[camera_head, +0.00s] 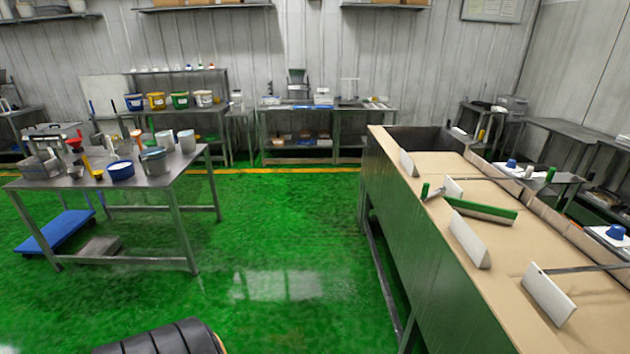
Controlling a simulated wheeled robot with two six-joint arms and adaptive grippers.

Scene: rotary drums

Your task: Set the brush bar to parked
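A long green bar (480,210) lies slantwise on the tan top of the long green-sided bench at right. A short upright green handle (424,191) stands at its left end, with a thin pale rod between them. It may be the brush bar, but I cannot tell for sure, and no parked mark is readable. Neither of my grippers is in view.
The long bench (400,240) has several white upright plates along its top. A steel table (150,180) with tubs and cups stands at left, a blue platform (55,232) beneath it. Green floor (280,240) between them is clear. A black ribbed shape is at bottom.

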